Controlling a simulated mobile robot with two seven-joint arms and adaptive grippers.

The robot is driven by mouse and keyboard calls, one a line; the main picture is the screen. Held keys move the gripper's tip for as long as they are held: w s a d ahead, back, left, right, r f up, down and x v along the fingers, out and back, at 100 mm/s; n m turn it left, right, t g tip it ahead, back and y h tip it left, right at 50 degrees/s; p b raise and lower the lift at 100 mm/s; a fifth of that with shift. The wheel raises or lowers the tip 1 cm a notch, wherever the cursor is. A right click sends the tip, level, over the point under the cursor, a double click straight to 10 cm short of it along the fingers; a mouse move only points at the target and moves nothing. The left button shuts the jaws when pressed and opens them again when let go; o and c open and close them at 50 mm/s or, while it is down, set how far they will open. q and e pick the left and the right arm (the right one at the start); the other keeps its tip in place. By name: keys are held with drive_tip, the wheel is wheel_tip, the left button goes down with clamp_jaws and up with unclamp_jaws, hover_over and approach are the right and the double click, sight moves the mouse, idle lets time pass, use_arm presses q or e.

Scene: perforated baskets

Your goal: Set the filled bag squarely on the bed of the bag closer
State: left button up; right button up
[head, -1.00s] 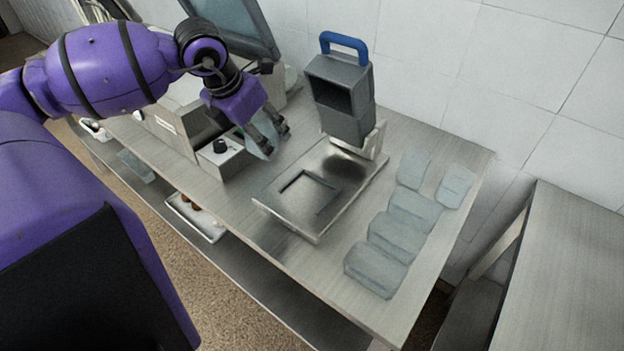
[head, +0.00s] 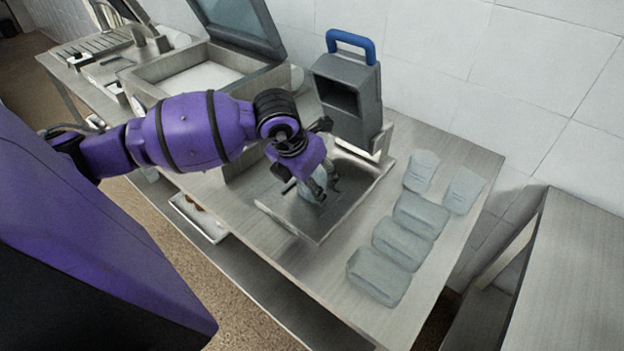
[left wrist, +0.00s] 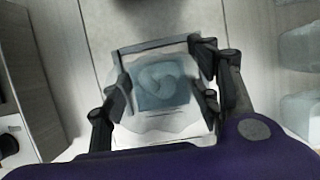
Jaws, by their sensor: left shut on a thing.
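The bag closer has a grey head (head: 346,98) with a blue handle, above a flat metal bed (head: 318,237). My left gripper (head: 322,190) is over the bed, in front of the head, shut on the pale bag (head: 304,191). In the left wrist view the bag (left wrist: 162,84) sits between the two fingers, with a bluish square face and pale, clear edges around it. It looks roughly in line with the bed. The gripper hides the recess in the bed, and I cannot tell whether the bag touches the bed. My right gripper is not in view.
Several pale filled bags (head: 402,243) lie on the steel table (head: 440,270) to the right of the closer. An open-lidded machine (head: 190,75) stands on the left. A white tray (head: 200,218) is on the shelf below. A tiled wall is behind.

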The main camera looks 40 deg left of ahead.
use_arm(q)
drive_tip(key=shift+f, duration=0.1)
drive_tip(key=shift+f, duration=0.1)
drive_tip(key=o, duration=1.4)
drive_tip(key=shift+r, duration=0.2)
drive_tip(key=v, duration=1.1)
drive_tip(key=shift+s+r+p, duration=0.3)
